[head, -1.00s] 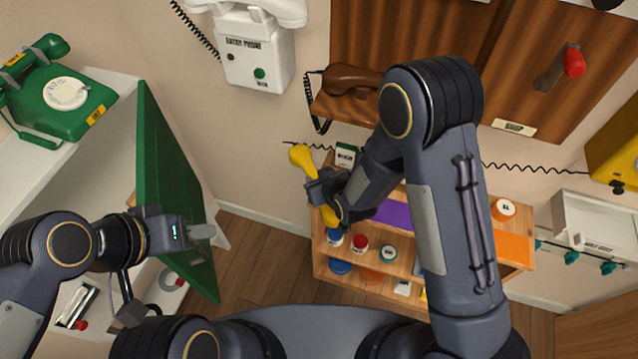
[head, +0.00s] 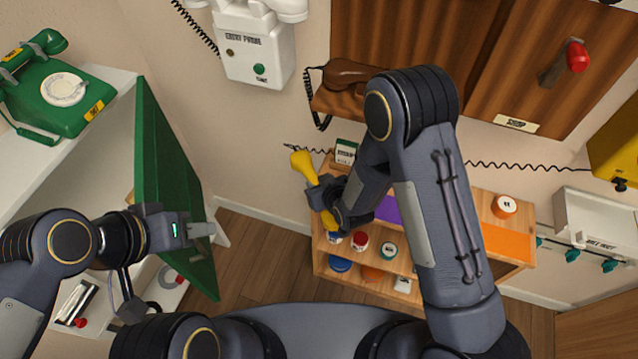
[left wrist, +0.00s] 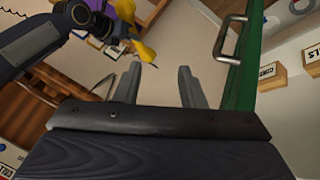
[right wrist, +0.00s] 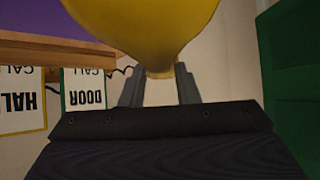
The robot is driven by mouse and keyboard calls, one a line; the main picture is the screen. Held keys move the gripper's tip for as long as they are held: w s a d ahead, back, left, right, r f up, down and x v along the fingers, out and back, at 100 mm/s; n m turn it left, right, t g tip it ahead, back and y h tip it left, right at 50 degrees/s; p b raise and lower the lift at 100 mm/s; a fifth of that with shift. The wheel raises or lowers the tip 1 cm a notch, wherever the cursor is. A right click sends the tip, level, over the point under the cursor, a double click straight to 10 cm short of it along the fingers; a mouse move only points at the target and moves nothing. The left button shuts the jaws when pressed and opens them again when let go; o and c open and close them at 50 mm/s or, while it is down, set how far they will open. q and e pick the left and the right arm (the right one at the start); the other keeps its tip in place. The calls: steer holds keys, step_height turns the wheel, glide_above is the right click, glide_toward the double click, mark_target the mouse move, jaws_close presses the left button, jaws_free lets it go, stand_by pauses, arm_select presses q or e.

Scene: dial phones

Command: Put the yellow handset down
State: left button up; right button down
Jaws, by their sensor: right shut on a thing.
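The yellow handset (head: 303,165) is held in my right gripper (head: 322,193), above and in front of the wooden shelf unit. One end points up and left, the other shows below the fingers. It fills the top of the right wrist view (right wrist: 145,25), between the two fingers (right wrist: 160,85). It also shows in the left wrist view (left wrist: 128,12). My left gripper (head: 208,231) is beside the open green door (head: 172,190). Its two fingers stand apart with nothing between them in the left wrist view (left wrist: 168,85).
The shelf unit (head: 455,205) has a purple and an orange section on top and several round jars below. A green dial phone (head: 62,90) sits on the white cabinet at left. A white entry phone (head: 255,50) and brown handset (head: 345,75) are above. A yellow box (head: 615,150) is at right.

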steer(key=shift+f, duration=0.15)
steer(key=c, duration=1.1)
jaws_free()
